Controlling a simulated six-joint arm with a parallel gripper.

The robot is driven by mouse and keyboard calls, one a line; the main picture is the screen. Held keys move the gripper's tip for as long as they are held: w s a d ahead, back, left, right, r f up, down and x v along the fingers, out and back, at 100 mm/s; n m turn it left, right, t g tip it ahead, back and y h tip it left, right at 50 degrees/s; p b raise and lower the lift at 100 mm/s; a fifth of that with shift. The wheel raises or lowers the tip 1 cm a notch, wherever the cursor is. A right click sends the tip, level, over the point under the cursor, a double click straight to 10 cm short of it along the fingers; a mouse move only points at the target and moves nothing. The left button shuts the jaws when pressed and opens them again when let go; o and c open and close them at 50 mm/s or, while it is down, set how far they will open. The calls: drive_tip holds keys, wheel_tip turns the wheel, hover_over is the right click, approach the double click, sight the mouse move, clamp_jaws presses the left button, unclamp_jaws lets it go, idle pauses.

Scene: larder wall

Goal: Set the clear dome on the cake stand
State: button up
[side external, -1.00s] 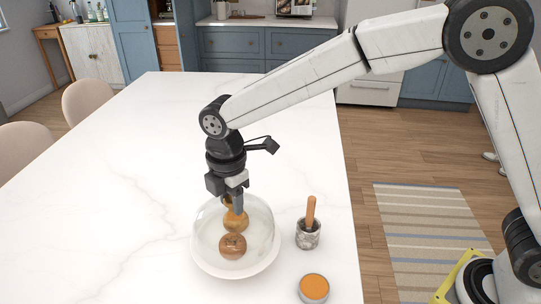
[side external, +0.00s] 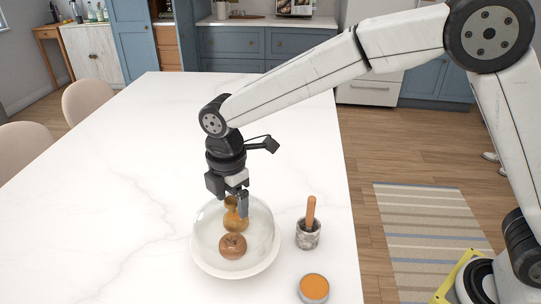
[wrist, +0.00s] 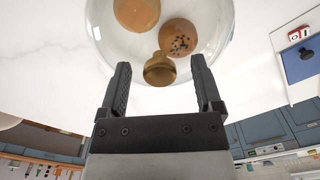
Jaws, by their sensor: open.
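The clear dome (side external: 262,216) sits over the white cake stand (side external: 257,270), and its edge appears to rest inside the stand's rim. Its brass-coloured knob (wrist: 159,70) is at the top. Round brown buns show through the dome, one in front (side external: 232,246) and one partly behind the knob; the wrist view shows one speckled bun (wrist: 180,38) and one plain bun (wrist: 137,12). My gripper (side external: 236,203) points down over the dome. Its fingers are open, one on each side of the knob, with gaps visible in the wrist view.
A stone mortar-like pot (side external: 308,236) with a wooden handle (side external: 311,212) stands right of the stand. A round tin with an orange top (side external: 314,288) is nearer the front right. The marble table (side external: 110,200) is clear to the left and behind.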

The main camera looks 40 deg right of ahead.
drive_tip(key=shift+r, duration=3.9)
drive_tip(key=s+d+f+m+t, duration=0.1)
drive_tip(key=s+d+f+m, duration=0.3)
drive_tip(key=d+m, duration=0.2)
drive_tip(key=s+d+f+m, duration=0.4)
drive_tip(key=d+m, duration=0.3)
drive_tip(key=d, duration=0.3)
drive_tip(key=s+d+f+m+t, duration=0.1)
drive_tip(key=s+d+f+m, duration=0.3)
drive_tip(key=s+d+m, duration=0.2)
drive_tip(key=shift+s+d+f+t, duration=0.2)
drive_tip(key=shift+d+f+t, duration=0.1)
drive_tip(key=shift+d, duration=0.6)
